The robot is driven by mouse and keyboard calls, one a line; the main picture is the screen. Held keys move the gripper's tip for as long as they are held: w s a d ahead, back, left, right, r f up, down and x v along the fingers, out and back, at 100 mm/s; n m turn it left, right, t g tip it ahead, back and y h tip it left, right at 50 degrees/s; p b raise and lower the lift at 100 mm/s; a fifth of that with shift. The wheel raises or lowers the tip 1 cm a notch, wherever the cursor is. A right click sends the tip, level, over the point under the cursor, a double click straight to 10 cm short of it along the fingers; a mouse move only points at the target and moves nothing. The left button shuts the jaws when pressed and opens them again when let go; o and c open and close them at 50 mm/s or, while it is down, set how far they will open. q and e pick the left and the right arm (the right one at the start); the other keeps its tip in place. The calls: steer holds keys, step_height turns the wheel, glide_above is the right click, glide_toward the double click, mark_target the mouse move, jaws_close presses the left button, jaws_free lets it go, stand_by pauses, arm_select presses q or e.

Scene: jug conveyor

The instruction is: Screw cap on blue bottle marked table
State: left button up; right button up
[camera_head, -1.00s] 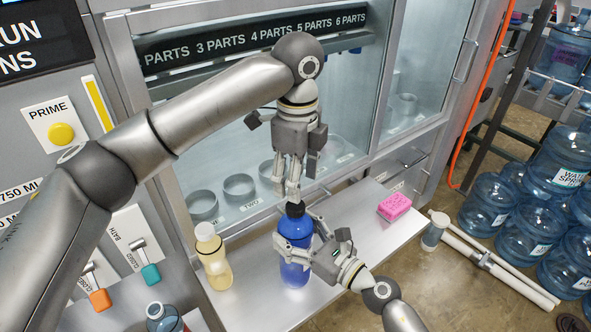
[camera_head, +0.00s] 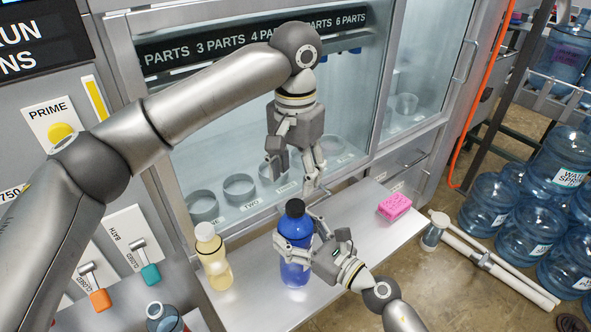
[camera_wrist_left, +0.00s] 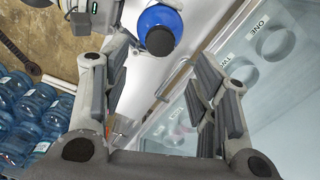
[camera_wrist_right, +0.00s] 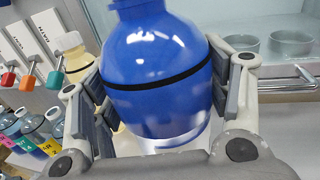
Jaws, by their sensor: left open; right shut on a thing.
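The blue bottle (camera_head: 295,249) stands upright on the metal table (camera_head: 345,240), with a black cap (camera_head: 295,208) on its top. Whether the cap is tight cannot be told. My right gripper (camera_head: 298,242) is shut around the bottle's body from the front right; the right wrist view shows the blue body (camera_wrist_right: 158,75) between its fingers. My left gripper (camera_head: 293,178) is open and empty just above the cap, fingers spread and pointing down. In the left wrist view the cap (camera_wrist_left: 160,41) sits on the bottle beyond the fingertips, apart from them.
A yellowish bottle with a pale cap (camera_head: 213,257) stands left of the blue bottle. A pink sponge (camera_head: 394,207) lies right on the table. The glass cabinet with ring holders (camera_head: 239,188) is close behind. Another bottle (camera_head: 164,318) is at the lower left.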

mark_target(295, 205)
arm_select(q)
steer(key=shift+n, duration=0.3)
steer(key=shift+f, duration=0.1)
steer(key=shift+f, duration=3.9)
steer(key=shift+c, duration=0.3)
steer(key=c, duration=1)
steer(key=shift+m, duration=0.8)
steer(key=o, duration=1.2)
steer(key=shift+c, duration=0.2)
